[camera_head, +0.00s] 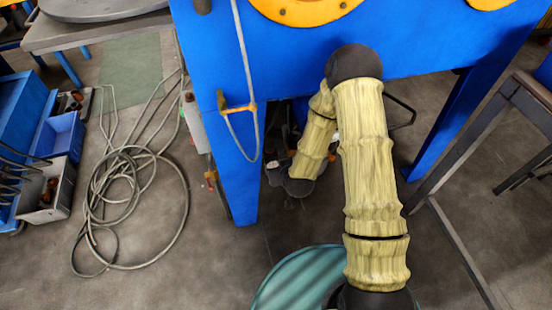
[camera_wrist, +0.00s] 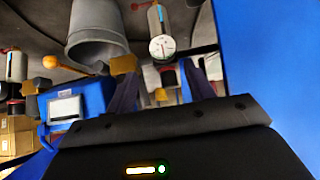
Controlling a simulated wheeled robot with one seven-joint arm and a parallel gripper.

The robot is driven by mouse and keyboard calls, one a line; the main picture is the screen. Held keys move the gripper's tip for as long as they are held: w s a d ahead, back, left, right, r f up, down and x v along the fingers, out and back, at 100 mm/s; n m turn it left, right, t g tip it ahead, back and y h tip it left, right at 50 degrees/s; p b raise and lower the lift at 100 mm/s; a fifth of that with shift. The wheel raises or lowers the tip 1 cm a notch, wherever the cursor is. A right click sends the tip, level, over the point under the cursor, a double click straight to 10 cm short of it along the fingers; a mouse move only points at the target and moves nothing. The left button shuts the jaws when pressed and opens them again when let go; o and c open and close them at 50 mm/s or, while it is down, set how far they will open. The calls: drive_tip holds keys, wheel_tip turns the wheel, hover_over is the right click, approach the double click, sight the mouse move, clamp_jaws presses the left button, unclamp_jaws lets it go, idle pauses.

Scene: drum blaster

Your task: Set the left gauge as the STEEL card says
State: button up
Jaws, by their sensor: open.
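In the wrist view, my gripper (camera_wrist: 162,86) has two dark fingers standing apart, with nothing seen held between them. Beyond them is a round white gauge (camera_wrist: 162,47) with a dial face, below a grey cylindrical body. Its reading is too small to tell. A grey cylinder with a red band (camera_wrist: 15,66) is at the left edge; I cannot tell whether it is another gauge. No STEEL card can be made out. In the head view, my arm bends under the blue machine and my gripper cannot be made out.
The blue machine (camera_head: 290,60) fills the top of the head view. A hose coil (camera_head: 135,205) lies on the floor at left, near crates (camera_head: 45,190). A dark metal frame (camera_head: 460,255) stands at right. A grey bucket-like shape (camera_wrist: 97,35) hangs close beyond my gripper.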

drive_tip(key=s+d+r+m+g+h+p, duration=0.1)
drive_tip(key=s+d+r, duration=0.3)
drive_tip(key=r, duration=0.6)
drive_tip(key=s+d+r+m+g+p, duration=0.1)
drive_tip(key=s+d+r+g+p, duration=0.2)
drive_tip(key=r, duration=0.7)
drive_tip(key=s+d+r+m+g+h+p, duration=0.1)
drive_tip(key=s+d+r+p, duration=0.1)
drive_tip(key=s+d+r, duration=0.5)
wheel_tip(320, 180, up, 3)
drive_tip(key=shift+s+d+f+g+h+p, duration=0.15)
drive_tip(key=shift+s+g+h+p, duration=0.2)
drive_tip(key=shift+s, duration=0.25)
drive_tip(key=c, duration=0.4)
drive_tip(key=shift+o, duration=0.2)
drive_tip(key=shift+w, duration=0.2)
